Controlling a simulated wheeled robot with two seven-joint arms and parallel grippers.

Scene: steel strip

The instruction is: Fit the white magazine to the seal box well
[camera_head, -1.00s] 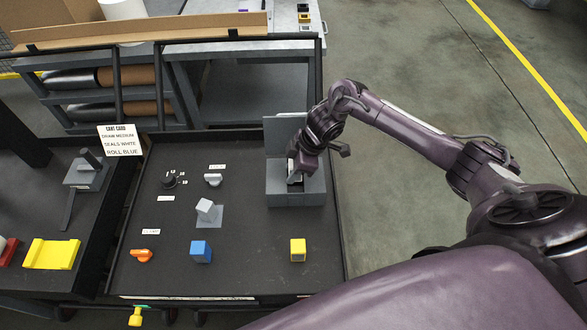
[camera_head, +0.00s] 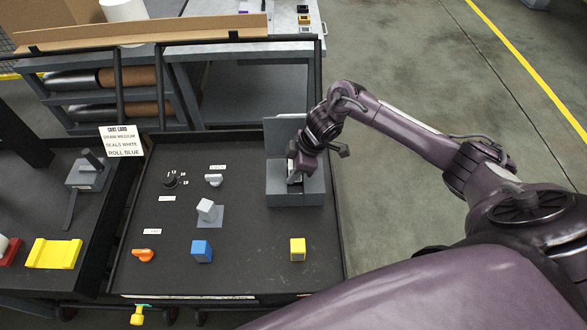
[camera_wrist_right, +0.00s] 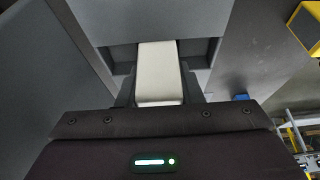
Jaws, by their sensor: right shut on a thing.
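The grey seal box (camera_head: 296,199) stands at the back right of the dark cart top, with a tall back panel. My right gripper (camera_head: 295,177) reaches down over its well from behind and right, and is shut on the white magazine. In the right wrist view the white magazine (camera_wrist_right: 160,72) lies between the fingers of the right gripper (camera_wrist_right: 160,98), with its far end at the box's opening. How deep it sits in the well is hidden by the gripper and box walls. My left gripper is not in view.
A pale block (camera_head: 206,208) sits on a grey pad, with a blue block (camera_head: 201,251) and a yellow block (camera_head: 298,249) in front. Dark and white knobs and an orange handle (camera_head: 143,255) are on the left. A sign card (camera_head: 122,141) stands behind.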

